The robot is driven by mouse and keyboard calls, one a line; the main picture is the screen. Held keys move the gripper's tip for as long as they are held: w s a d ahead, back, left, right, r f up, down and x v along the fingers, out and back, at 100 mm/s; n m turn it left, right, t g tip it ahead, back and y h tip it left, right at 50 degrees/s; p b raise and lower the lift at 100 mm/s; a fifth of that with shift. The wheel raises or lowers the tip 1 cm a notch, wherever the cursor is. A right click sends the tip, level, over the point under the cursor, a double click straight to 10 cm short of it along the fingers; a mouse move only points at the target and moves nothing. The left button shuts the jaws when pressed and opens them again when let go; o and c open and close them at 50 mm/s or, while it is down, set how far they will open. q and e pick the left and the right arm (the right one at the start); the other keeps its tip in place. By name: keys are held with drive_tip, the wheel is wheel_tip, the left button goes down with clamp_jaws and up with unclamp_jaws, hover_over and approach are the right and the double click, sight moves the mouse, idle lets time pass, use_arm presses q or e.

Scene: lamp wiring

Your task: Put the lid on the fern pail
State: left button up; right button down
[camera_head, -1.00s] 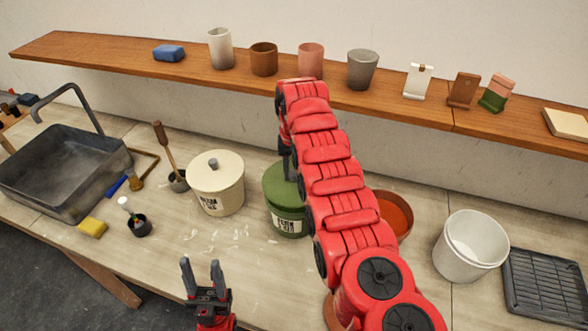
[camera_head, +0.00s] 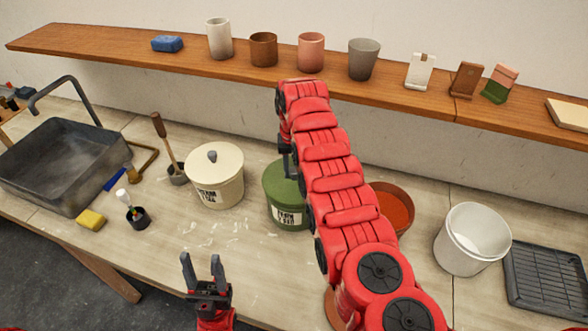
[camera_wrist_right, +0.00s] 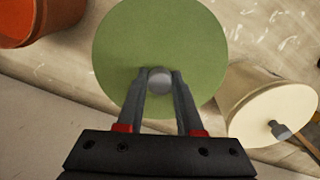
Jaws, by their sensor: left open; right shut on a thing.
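The green fern pail (camera_head: 289,215), with a white label, stands on the worktop in the head view, partly behind my right arm. A round green lid (camera_wrist_right: 125,55) with a grey knob fills the middle of the right wrist view. My right gripper (camera_wrist_right: 159,80) is shut on that knob from above. The lid lies over the pail's top, and I see no clear gap, but I cannot tell whether it is fully seated. My left gripper (camera_head: 201,272) is open and empty at the front of the worktop, away from the pail.
A cream pail (camera_head: 216,180) with its own knobbed lid stands left of the green one. A terracotta bowl (camera_head: 397,208) of orange stuff and a white bucket (camera_head: 470,243) stand to the right. A shelf (camera_head: 130,52) with pots runs along the wall.

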drive_tip(key=shift+f+b, duration=0.35)
drive_tip(key=shift+f, duration=0.3)
drive_tip(key=shift+c, duration=2.4)
unclamp_jaws()
drive_tip(key=shift+r, duration=0.1)
